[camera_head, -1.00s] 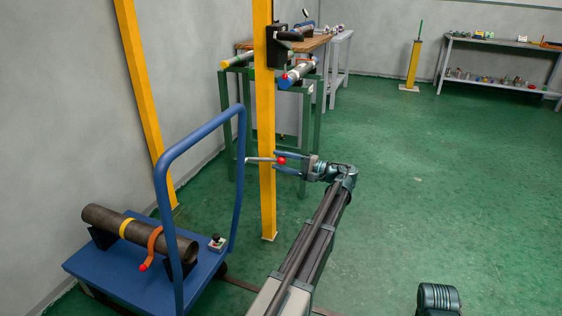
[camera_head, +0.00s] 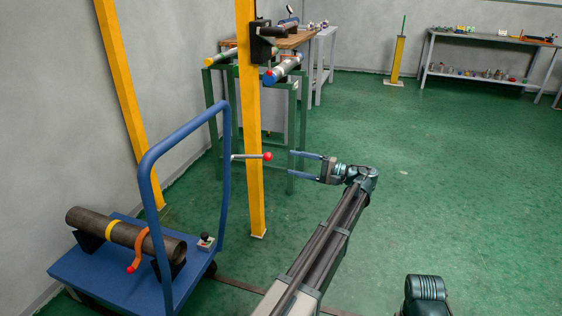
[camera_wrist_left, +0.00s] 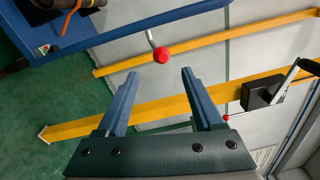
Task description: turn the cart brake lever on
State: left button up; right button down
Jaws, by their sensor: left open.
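A thin metal lever with a red ball end (camera_head: 267,156) sticks out to the right from the blue push handle (camera_head: 226,150) of the cart, roughly level. It passes in front of the yellow post. My left gripper (camera_head: 292,164) is open and empty, right of the red ball and apart from it, fingers pointing at it. In the left wrist view the red ball (camera_wrist_left: 161,55) sits just beyond the gap between my left fingertips (camera_wrist_left: 160,72). My right gripper is not in view.
A yellow post (camera_head: 249,190) stands close behind the lever. Green stands and tables are further back. Floor to the right is clear.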

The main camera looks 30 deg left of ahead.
pick_arm(q)
jog(key=d, duration=0.3)
jog(key=shift+w+d, duration=0.25)
jog(key=shift+w, duration=0.1)
jog(key=s+d+f+m+t+h+p, duration=0.2)
jog(key=s+d+f+m+t+h, duration=0.15)
jog(key=s+d+f+h, duration=0.8)
jog(key=s+d+f+h+p, duration=0.1)
jog(key=s+d+f+h, duration=0.25)
jog(key=s+d, duration=0.55)
jog(key=s+d+f+h+p, duration=0.15)
jog(key=s+d+f, duration=0.25)
jog(key=s+d, duration=0.45)
notch_tip(320, 180, up, 38)
jog(key=p, duration=3.6)
jog(key=shift+w+d+f, duration=0.25)
jog(key=shift+w+d, duration=0.15)
